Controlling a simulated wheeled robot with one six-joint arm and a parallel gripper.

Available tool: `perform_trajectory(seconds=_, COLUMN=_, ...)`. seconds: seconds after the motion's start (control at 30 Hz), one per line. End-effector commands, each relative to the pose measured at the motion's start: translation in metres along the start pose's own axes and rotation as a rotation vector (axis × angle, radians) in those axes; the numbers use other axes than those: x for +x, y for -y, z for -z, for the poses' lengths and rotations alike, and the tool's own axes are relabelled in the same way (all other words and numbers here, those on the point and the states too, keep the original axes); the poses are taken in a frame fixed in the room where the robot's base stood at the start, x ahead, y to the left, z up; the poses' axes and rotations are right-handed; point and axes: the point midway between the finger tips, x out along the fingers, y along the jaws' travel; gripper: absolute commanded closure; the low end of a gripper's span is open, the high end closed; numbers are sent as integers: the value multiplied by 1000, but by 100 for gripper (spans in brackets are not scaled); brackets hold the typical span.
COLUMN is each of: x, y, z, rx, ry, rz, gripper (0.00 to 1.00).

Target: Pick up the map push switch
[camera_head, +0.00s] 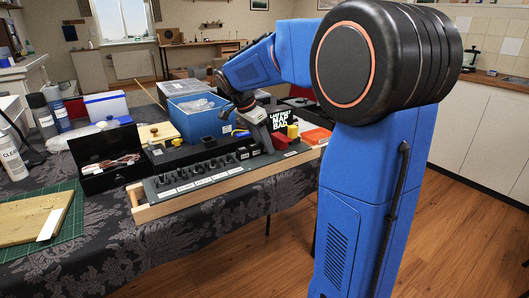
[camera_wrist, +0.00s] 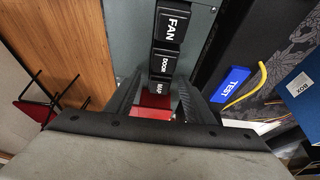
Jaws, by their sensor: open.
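The map push switch (camera_wrist: 159,88) is a black block with white "MAP" lettering, at the end of a row of black switches in the wrist view. My gripper (camera_wrist: 160,95) is open, with one dark finger on each side of the map switch. Whether the fingers touch it is unclear. In the head view my gripper (camera_head: 257,133) is low over the right part of the panel, and I cannot make out the map switch there. The door switch (camera_wrist: 164,62) and the fan switch (camera_wrist: 173,25) are directly beyond it.
A red piece (camera_wrist: 153,106) lies between the fingers below the map switch. A blue "TEST" block (camera_wrist: 231,83) and a yellow cable (camera_wrist: 250,88) are to the right. The grey switch panel (camera_head: 180,190), a black box (camera_head: 103,180) and a blue bin (camera_head: 198,124) crowd the table.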

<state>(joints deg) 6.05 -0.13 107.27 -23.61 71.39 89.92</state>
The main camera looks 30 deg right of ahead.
Motion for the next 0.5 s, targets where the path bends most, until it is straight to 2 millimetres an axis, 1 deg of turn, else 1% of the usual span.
perform_trajectory(seconds=0.17, x=0, y=0, z=0, rx=0, ry=0, rz=0, gripper=52)
perform_trajectory(seconds=0.27, x=0, y=0, z=0, rx=0, ry=0, rz=0, gripper=73)
perform_trajectory(seconds=0.3, x=0, y=0, z=0, rx=0, ry=0, rz=0, gripper=83)
perform_trajectory(seconds=0.37, x=0, y=0, z=0, rx=0, ry=0, rz=0, gripper=96)
perform_trajectory(seconds=0.5, x=0, y=0, z=0, rx=0, ry=0, rz=1, gripper=97)
